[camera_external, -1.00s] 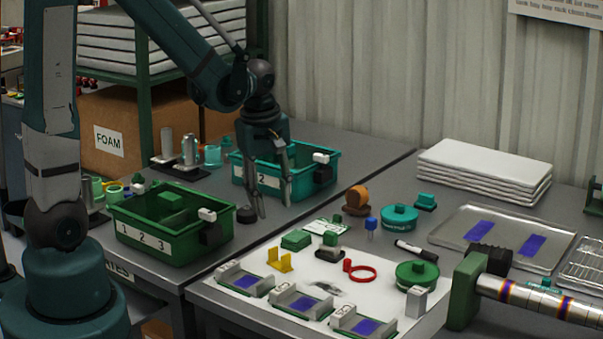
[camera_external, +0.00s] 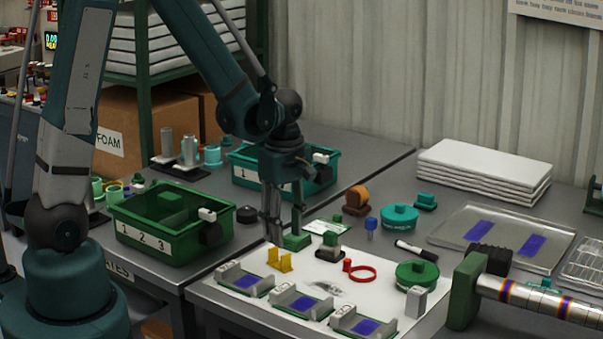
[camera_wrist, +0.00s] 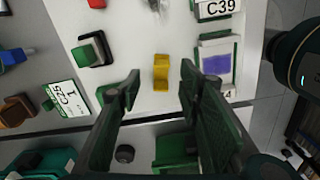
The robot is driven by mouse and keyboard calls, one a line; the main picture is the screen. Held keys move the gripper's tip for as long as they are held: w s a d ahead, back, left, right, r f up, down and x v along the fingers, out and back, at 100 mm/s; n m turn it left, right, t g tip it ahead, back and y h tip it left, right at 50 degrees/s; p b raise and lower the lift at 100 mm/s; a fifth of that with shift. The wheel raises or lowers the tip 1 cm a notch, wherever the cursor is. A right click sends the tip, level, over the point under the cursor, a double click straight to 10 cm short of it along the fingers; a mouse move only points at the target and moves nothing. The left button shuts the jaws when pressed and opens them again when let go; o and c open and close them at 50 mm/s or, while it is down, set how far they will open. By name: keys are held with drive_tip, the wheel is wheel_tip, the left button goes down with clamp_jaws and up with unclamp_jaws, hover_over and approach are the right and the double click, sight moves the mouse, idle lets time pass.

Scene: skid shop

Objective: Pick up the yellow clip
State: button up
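The yellow clip (camera_external: 279,260) stands on the white sheet (camera_external: 393,261), behind the holders with blue pads. In the wrist view the yellow clip (camera_wrist: 161,72) appears between my two fingertips, with a gap on each side. My gripper (camera_external: 286,238) is open and empty, pointing down. In the external view its fingers are just behind and above the clip. How far above the fingertips are is hard to tell. One finger partly covers the small green block (camera_external: 295,242).
A green bin (camera_external: 145,242) and a teal bin (camera_external: 240,181) stand at left. A green and black block (camera_external: 328,247), a red ring (camera_external: 362,273) and a green disc (camera_external: 417,273) lie right of the clip. Several holders (camera_external: 246,280) line the front.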

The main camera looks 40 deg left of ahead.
sight(285, 258)
drive_tip(key=shift+f, duration=0.1)
drive_tip(key=shift+f+b, duration=0.35)
drive_tip(key=shift+f, duration=0.9)
drive_tip(key=shift+s+d+f+b, duration=0.1)
drive_tip(key=shift+f+b, duration=0.4)
drive_tip(key=shift+f, duration=0.8)
drive_tip(key=shift+s+f+b, duration=0.1)
drive_tip(key=shift+f+b, duration=0.4)
drive_tip(key=shift+f, duration=0.8)
drive_tip(key=shift+c, duration=0.6)
clamp_jaws()
